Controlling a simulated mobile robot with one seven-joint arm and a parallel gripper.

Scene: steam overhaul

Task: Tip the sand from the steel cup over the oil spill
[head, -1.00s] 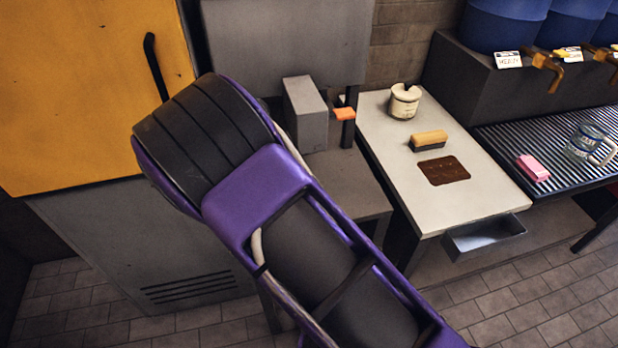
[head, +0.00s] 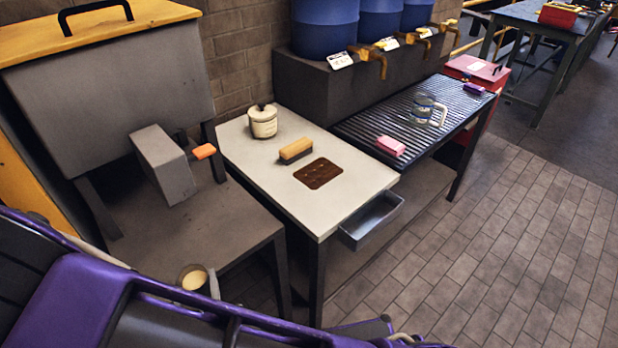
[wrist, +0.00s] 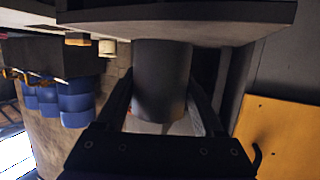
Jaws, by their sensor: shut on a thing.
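The oil spill (head: 318,173) is a dark brown patch on the pale bench top, near its front edge. The steel cup (head: 192,279) shows at the lower left in the head view, upright, with pale tan sand inside. In the wrist view the cup is a dark cylinder (wrist: 162,75) between the two fingers. My gripper (wrist: 161,98) is shut on it. In the head view my arm hides most of the gripper. The cup is left of the bench and apart from the spill.
A wooden-backed brush (head: 296,150) and a cream lidded pot (head: 263,121) stand behind the spill. An open drawer or tray (head: 372,219) juts from the bench front. A grey machine (head: 163,165) with an orange-tipped part stands left. A glass mug (head: 427,110) and pink block (head: 390,146) sit on the slatted rack.

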